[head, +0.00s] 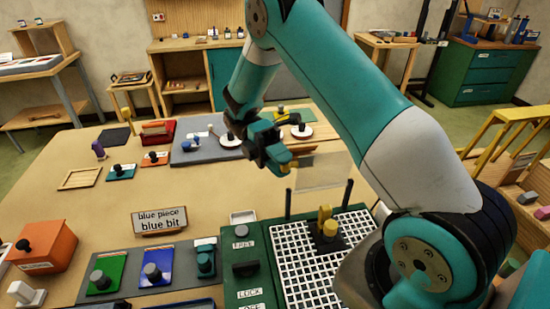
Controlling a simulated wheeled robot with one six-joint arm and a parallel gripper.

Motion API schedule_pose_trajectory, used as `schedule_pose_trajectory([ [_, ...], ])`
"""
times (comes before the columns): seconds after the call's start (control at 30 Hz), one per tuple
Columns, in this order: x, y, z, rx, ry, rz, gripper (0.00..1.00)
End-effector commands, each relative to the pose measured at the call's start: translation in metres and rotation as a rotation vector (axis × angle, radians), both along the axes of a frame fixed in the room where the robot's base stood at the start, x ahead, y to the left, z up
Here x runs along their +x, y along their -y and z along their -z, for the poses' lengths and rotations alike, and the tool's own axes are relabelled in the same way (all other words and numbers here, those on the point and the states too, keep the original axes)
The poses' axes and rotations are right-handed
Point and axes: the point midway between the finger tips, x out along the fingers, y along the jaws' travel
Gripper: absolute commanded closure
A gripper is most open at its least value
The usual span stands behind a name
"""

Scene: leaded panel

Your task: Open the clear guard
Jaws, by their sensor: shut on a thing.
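The clear guard (325,172) is a see-through panel standing raised above the white grid bed (300,268) of the green machine. Two dark posts or arms (348,192) show at its lower corners. My gripper (284,158) is at the guard's upper left edge, shut on what looks like its yellow-orange handle (303,149). The fingertips are small here, so the exact grip is hard to see. A yellow part on a black base (326,230) stands on the grid below the guard.
The green machine's left side has a lock panel (248,293) and a black knob (245,268). A sign reading "blue piece blue bit" (159,219) stands left of it. My arm covers the machine's right side.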

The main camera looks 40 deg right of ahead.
Motion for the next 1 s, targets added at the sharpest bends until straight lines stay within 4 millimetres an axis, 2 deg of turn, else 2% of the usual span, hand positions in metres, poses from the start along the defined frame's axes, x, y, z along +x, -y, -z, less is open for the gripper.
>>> schedule_pose_trajectory([
  [0.3, 0.0041, 0.0038, 0.0004, 0.039, -0.081, -0.001, 1.00],
  [0.77, 0.0047, 0.0044, 0.0011, 0.045, -0.092, -0.001, 1.00],
  [0.8, 0.0047, 0.0044, 0.0011, 0.045, -0.092, -0.001, 0.67],
  [0.9, 0.0047, 0.0044, 0.0010, 0.045, -0.093, -0.001, 0.47],
  [1.0, 0.0046, 0.0044, 0.0009, 0.045, -0.093, -0.001, 0.47],
])
